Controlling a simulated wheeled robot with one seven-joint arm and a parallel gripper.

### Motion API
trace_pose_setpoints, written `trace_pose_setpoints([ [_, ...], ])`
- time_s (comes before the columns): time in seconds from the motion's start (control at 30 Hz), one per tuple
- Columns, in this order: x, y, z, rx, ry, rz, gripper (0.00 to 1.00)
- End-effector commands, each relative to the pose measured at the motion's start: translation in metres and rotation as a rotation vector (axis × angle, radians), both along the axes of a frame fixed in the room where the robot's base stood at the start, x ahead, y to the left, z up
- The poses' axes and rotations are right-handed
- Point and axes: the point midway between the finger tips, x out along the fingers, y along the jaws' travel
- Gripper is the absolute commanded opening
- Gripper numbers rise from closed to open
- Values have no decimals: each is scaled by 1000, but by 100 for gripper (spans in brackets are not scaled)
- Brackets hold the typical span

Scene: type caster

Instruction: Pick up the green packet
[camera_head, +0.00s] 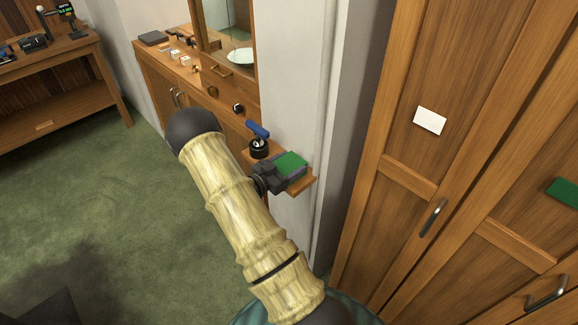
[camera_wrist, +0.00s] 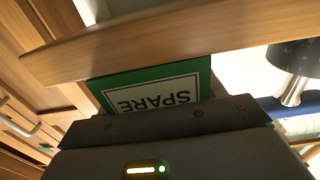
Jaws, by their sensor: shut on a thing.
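The green packet (camera_head: 291,165) is at the small wooden wall shelf (camera_head: 303,184), right at the end of my arm. In the wrist view the packet (camera_wrist: 155,90) shows a green face with a white panel reading "SPARE", upside down. My gripper (camera_head: 270,179) is shut on the packet; in the wrist view the dark gripper body (camera_wrist: 170,125) covers the packet's near part. The fingertips are hidden. I cannot tell whether the packet still touches the shelf.
A dark round holder with a blue-handled item (camera_head: 258,140) stands beside the packet on the shelf. A wooden cabinet with a mirror and small items (camera_head: 190,70) is behind left. Tall wooden doors (camera_head: 400,160) stand close on the right. Green carpet on the left is open.

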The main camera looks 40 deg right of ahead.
Motion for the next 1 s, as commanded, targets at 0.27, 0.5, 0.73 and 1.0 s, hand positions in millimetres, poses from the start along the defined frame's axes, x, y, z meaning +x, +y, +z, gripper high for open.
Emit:
trace_pose_setpoints([
  [0.27,1,-1,25,-8,-7,-1,2],
  [0.5,0,-1,61,-7,-8,-1,2],
  [0.73,1,0,91,-7,-7,-1,2],
  [1.0,0,-1,101,-5,-3,-1,2],
])
